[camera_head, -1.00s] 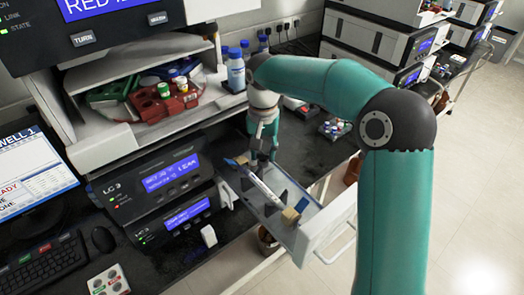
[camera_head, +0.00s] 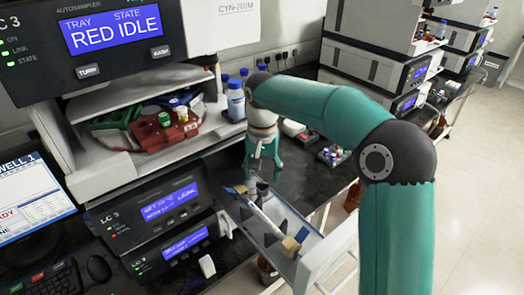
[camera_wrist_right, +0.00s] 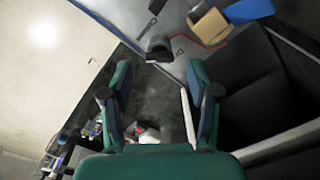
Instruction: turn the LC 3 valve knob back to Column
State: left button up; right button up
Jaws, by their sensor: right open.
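A small dark upright part near the tray's back, probably the valve knob (camera_head: 262,188), stands below my right gripper (camera_head: 263,170). In the right wrist view, a dark round part, probably the same knob (camera_wrist_right: 158,47), lies beyond the fingertips. My right gripper, also in the wrist view (camera_wrist_right: 158,80), is open with nothing between its fingers. The knob's pointer and labels are too small to read. My left gripper is not in view.
A shelf with a red rack (camera_head: 165,130) and blue-capped bottles (camera_head: 235,100) stands behind and left of my right gripper. The black bench (camera_head: 300,168) has small items farther right. A white drawer front (camera_head: 325,262) bounds the tray.

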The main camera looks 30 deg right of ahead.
notch_tip(320, 180, up, 9)
jog(key=shift+r, duration=0.15)
dwell(0.6)
